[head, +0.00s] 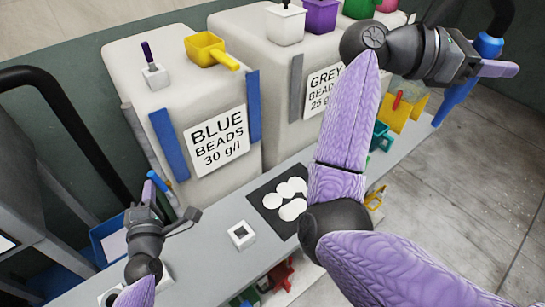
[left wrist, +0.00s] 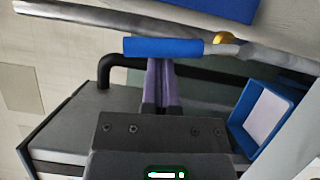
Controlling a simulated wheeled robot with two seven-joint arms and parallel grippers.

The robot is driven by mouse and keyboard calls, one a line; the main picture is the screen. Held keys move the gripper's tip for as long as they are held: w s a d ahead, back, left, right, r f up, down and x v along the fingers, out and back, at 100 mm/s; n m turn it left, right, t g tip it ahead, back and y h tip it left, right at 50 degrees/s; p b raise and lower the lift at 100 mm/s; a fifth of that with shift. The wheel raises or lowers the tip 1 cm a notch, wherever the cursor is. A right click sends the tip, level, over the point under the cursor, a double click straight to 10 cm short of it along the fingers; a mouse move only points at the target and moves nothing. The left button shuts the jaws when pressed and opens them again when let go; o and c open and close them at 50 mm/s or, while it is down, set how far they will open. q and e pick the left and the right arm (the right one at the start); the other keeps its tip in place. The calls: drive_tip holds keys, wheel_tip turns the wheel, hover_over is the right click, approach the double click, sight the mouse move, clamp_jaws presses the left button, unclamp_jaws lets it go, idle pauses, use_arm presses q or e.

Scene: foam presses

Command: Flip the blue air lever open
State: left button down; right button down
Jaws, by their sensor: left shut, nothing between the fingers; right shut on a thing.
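The blue air lever (left wrist: 165,47) sits beside a metal pipe in the left wrist view, next to a small brass part (left wrist: 222,38). It also shows as a short blue bar (head: 157,181) at the left in the head view. My left gripper (left wrist: 162,66) is shut and empty, its purple fingertips right at the lever's near edge. I cannot tell whether they touch it. My left gripper shows in the head view (head: 147,190) too. My right gripper (head: 498,68) is at the top right, shut on a blue wand (head: 457,95) that has a black hose.
Blue-bead (head: 125,70) and grey-bead (head: 275,65) containers with scoops on top stand behind the bench. A black mat (head: 257,190) holds several white discs, beside a small white box (head: 242,236). A blue tray (left wrist: 238,112) lies right of my left gripper.

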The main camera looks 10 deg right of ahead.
use_arm(q)
drive_tip(key=shift+w+d+r+p, duration=0.2)
drive_tip(key=shift+d+p, duration=0.1)
drive_tip(key=shift+d, duration=0.1)
drive_tip(key=shift+w+d, duration=0.1)
idle(0.5)
